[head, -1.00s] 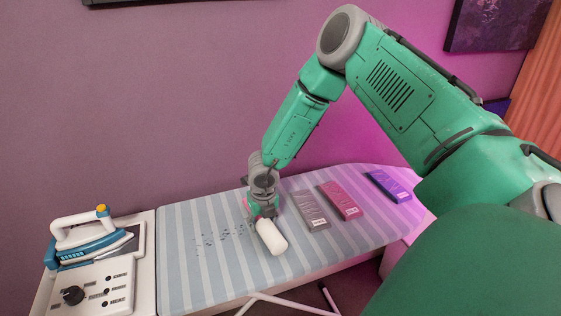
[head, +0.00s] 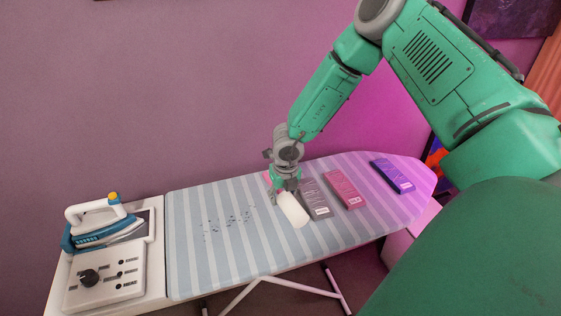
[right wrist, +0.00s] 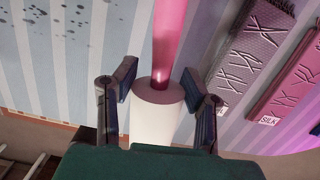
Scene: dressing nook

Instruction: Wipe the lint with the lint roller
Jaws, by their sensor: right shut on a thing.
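The lint roller has a white roll (head: 293,210) and a pink handle (right wrist: 166,40). My right gripper (head: 287,192) is shut on the lint roller over the middle of the striped ironing board (head: 205,265). In the right wrist view the fingers stand on either side of the white roll (right wrist: 157,112), and the handle points away from the camera. I cannot tell whether the roll touches the board. Dark lint specks (head: 228,220) are scattered on the board to the left of the roller; some show in the right wrist view (right wrist: 75,18). My left gripper is not in view.
A grey packet (head: 315,198), a pink packet (head: 345,189) and a purple packet (head: 393,176) lie on the board to the right. The grey one is close to the roller. A blue-and-white iron (head: 100,228) rests at the left end, by a panel with a dark knob (head: 89,278).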

